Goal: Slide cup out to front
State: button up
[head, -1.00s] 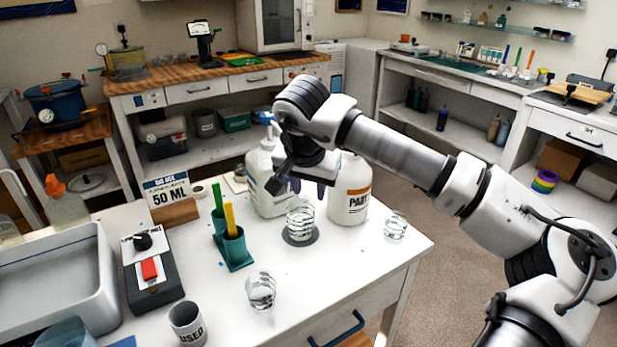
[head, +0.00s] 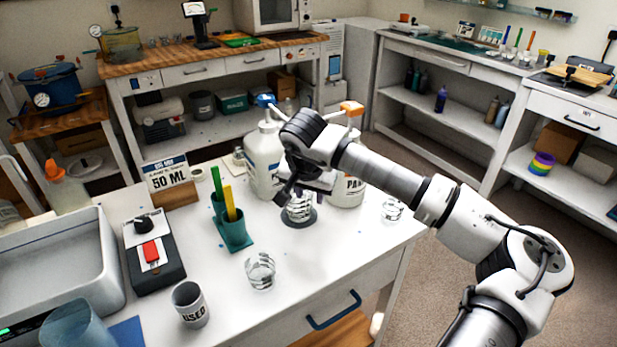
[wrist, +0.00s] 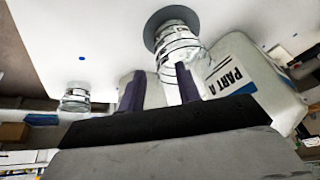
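A clear cup with dark ring markings (head: 299,209) stands on a round grey disc (head: 299,222) in front of two white jugs. It also shows in the wrist view (wrist: 178,42), on the disc (wrist: 152,24). My gripper (head: 303,189) is at the upper part of this cup in the head view and hides its rim. In the wrist view my gripper's two purple fingers (wrist: 160,88) stand apart. One overlaps the cup in the picture; I cannot tell whether it touches. Similar clear cups stand at the front (head: 261,271) and at the right (head: 392,209) of the table.
The blue-capped jug (head: 264,160) and orange-capped jug (head: 347,188) stand close behind. Left are a teal holder with sticks (head: 234,236), a 50 ML sign (head: 169,180), a switch box (head: 153,255) and a USED cup (head: 190,304). The front right tabletop (head: 335,258) is clear.

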jog(key=shift+x, duration=2.05)
grip_shut()
